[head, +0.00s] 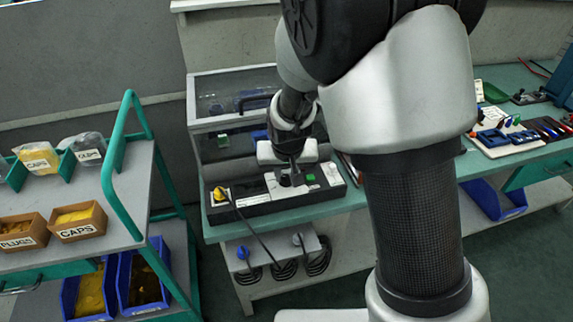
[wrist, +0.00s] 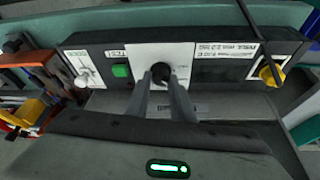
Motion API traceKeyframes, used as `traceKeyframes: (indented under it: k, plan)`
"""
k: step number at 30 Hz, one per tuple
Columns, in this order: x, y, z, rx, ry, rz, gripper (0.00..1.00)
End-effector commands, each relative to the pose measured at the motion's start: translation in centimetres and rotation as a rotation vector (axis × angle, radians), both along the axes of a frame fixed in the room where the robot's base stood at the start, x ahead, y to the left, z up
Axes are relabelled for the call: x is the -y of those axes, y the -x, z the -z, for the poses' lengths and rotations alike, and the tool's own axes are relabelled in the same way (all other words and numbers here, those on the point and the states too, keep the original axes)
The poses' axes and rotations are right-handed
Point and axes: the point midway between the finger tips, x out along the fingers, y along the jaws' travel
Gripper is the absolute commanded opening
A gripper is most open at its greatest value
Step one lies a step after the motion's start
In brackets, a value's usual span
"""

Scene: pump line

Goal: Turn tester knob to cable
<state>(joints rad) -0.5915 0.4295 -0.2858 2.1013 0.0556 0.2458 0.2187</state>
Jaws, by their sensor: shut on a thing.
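The tester (head: 255,203) is a long black box on the green bench, with white label plates on top. Its black round knob (wrist: 160,72) sits on a white plate near the middle of the panel in the wrist view. My gripper (wrist: 161,82) has its two grey fingers closed around the knob, one on each side. In the head view my gripper (head: 291,167) points down onto the tester from above. The fingers partly hide the knob and the plate's markings, so I cannot read the knob's setting.
A green button (wrist: 121,71) and a dial plate (wrist: 85,65) lie beside the knob plate. A yellow plug (head: 220,193) with a black cable is at the tester's left end. A clear-lidded case (head: 236,95) stands behind. A parts cart (head: 75,190) is at left.

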Motion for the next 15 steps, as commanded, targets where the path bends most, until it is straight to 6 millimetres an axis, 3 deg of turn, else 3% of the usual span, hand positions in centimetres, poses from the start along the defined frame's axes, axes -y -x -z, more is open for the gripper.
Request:
traceKeyframes:
  k: [15]
  plan:
    - [-0.43, -0.06, -0.53, 0.001, 0.005, 0.489, 0.00]
